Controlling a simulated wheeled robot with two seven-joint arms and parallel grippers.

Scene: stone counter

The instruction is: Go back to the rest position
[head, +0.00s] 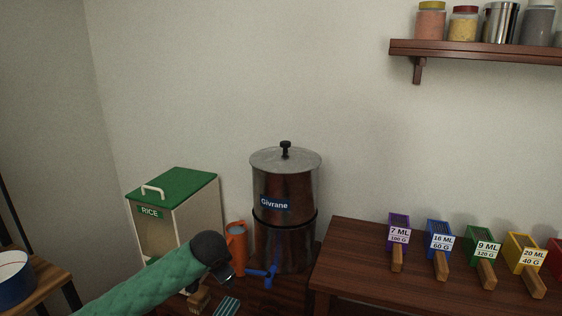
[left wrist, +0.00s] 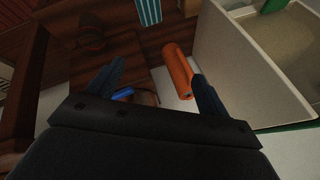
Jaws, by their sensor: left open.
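My left arm in its green sleeve comes in from the lower left in the head view. Its dark left gripper (head: 226,276) hangs in front of the rice dispenser and the orange cylinder. In the left wrist view the two fingers of my left gripper (left wrist: 157,88) are spread apart with nothing clasped between them. The orange cylinder (left wrist: 178,72) shows beyond the fingers, close to the right one in the picture; it stands upright in the head view (head: 237,245). My right gripper is in neither view.
A green-lidded rice dispenser (head: 176,188) stands behind my left arm. A steel water container (head: 285,180) with a blue tap (head: 266,273) is to its right. A striped cloth (head: 228,306) lies below. Several coloured scoops, one purple (head: 399,232), line the wooden table (head: 345,262). A jar shelf (head: 480,52) hangs above.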

